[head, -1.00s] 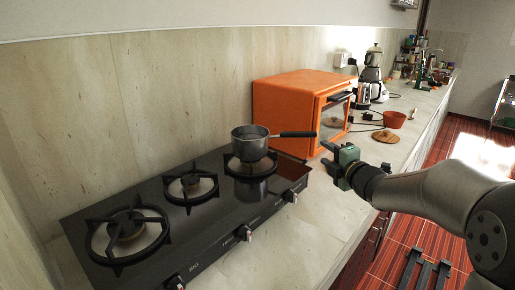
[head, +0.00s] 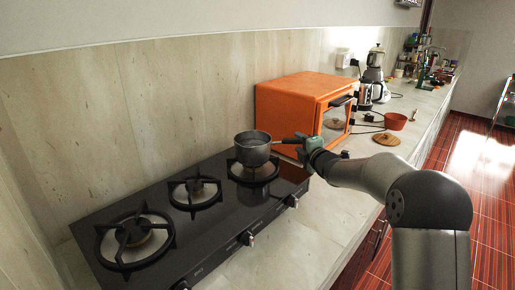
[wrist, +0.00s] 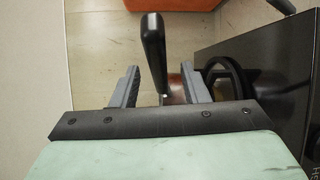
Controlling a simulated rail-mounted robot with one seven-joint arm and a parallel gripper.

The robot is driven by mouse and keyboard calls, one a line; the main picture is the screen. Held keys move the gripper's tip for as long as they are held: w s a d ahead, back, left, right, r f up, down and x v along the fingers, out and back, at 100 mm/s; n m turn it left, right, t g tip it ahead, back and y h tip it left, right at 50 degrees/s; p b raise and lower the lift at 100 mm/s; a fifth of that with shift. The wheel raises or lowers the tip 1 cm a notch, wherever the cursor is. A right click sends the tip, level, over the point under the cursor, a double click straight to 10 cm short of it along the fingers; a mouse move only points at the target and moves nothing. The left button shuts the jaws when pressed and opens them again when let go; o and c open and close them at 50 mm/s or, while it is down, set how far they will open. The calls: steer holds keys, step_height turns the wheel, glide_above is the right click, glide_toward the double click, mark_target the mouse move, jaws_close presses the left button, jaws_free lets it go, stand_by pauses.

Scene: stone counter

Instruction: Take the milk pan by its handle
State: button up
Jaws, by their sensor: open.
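The milk pan (head: 252,150) is a small dark metal pan standing on the far right burner of the black stove (head: 222,212). Its black handle points right, toward my gripper (head: 300,143). In the wrist view the handle (wrist: 153,45) runs down between the two grey fingers of my gripper (wrist: 158,82). The fingers stand apart, with a visible gap on each side of the handle. In the head view my gripper covers the handle's outer end. The pan's bowl is not clearly seen in the wrist view.
An orange oven (head: 290,103) stands close behind the handle. Two empty burners are on the left of the stove. A round wooden lid (head: 386,139) and a reddish pot (head: 395,121) sit farther right. The counter in front of the oven is mostly clear.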

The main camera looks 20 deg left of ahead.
steer(key=shift+x, duration=0.8)
jaws_close()
steer(key=shift+r, duration=0.15)
steer(key=shift+r, duration=0.1)
